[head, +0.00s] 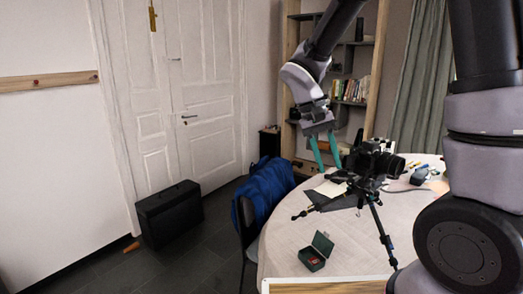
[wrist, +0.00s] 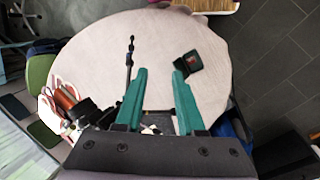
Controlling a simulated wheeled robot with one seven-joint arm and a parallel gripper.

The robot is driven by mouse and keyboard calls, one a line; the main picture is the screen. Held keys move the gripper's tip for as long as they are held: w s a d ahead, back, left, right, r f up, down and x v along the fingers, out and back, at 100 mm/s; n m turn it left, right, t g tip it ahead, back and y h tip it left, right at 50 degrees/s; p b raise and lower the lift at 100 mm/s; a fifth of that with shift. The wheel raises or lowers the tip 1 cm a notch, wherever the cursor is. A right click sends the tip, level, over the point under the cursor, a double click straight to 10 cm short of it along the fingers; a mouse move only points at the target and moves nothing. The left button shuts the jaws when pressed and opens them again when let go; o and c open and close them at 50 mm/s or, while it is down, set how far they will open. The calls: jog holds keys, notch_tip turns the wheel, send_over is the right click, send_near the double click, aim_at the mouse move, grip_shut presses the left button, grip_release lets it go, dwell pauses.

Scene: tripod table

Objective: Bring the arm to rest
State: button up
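My gripper (head: 326,154) hangs above the far left part of the round table (head: 284,240), its teal fingers pointing down. In the wrist view my gripper (wrist: 160,72) has its two fingers spread apart with nothing between them. A black camera on a tripod (head: 372,165) stands on the table, just right of my gripper in the head view. One tripod leg (wrist: 130,58) shows left of the fingers in the wrist view. A small dark green open box (head: 316,252) with something red inside sits near the table's front. It also shows in the wrist view (wrist: 188,64).
A chair with a blue cloth (head: 262,190) stands at the table's left edge. A black case (head: 169,212) stands on the floor by the white door (head: 205,115). A bookshelf (head: 365,60) is behind my arm. Small items lie at the table's right. Bare tabletop surrounds the box.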

jog(key=s+d+r+m+t+y, duration=0.1)
jog(key=s+d+r+t+y, duration=0.2)
jog(key=r, duration=0.5)
jog(key=s+d+r+m+t+y, duration=0.1)
jog(key=s+d+r+t+y, duration=0.2)
jog(key=r, duration=0.6)
jog(key=s+d+t, duration=0.1)
jog(key=s+t, duration=0.1)
jog(key=shift+s+d+r+m+t, duration=0.2)
jog(key=shift+d+r+m+t, duration=0.1)
jog(key=shift+d+t, duration=0.1)
